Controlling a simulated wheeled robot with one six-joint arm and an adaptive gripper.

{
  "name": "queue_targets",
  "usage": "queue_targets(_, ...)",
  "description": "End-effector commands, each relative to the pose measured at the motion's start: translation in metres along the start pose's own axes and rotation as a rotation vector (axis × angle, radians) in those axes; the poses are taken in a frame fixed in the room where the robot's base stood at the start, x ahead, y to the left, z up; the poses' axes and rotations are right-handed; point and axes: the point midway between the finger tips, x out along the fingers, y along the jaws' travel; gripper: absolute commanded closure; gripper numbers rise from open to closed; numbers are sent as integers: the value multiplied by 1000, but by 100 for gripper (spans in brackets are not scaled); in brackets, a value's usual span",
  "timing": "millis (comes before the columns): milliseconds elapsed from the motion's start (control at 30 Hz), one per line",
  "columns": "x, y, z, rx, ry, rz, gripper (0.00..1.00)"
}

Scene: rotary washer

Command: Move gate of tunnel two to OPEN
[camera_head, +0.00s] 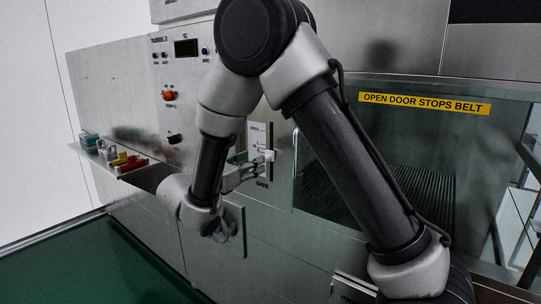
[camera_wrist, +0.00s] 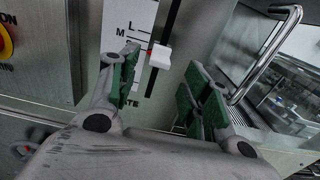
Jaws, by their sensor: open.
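The tunnel two gate control is a white label plate (camera_head: 257,134) on the steel front, marked OPEN at its top and GATE at its bottom. A white slider knob (camera_wrist: 160,57) sits in a dark vertical slot (camera_wrist: 170,22) beside the scale, below the OPEN mark; its exact setting is hard to read. My gripper (camera_wrist: 164,84) is open, with one green-padded finger on each side of the knob in the wrist view. I cannot tell whether either finger touches it. In the head view my gripper (camera_head: 258,168) is at the plate's lower part, partly covering it.
The TUNNEL 2 panel (camera_head: 180,75) with display and knobs is left of the plate. A door handle (camera_head: 295,152) stands close to the right; it also shows in the wrist view (camera_wrist: 268,55). A shelf of coloured items (camera_head: 128,163) juts out at far left.

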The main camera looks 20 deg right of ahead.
Motion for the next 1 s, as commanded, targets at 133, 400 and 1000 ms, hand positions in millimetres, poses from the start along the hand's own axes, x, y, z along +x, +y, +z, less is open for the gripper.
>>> queue_targets(133,24,-2,0,0,1,-7,52)
queue_targets(400,64,-2,0,0,1,-5,52)
queue_targets(1000,72,-1,0,0,1,-2,92)
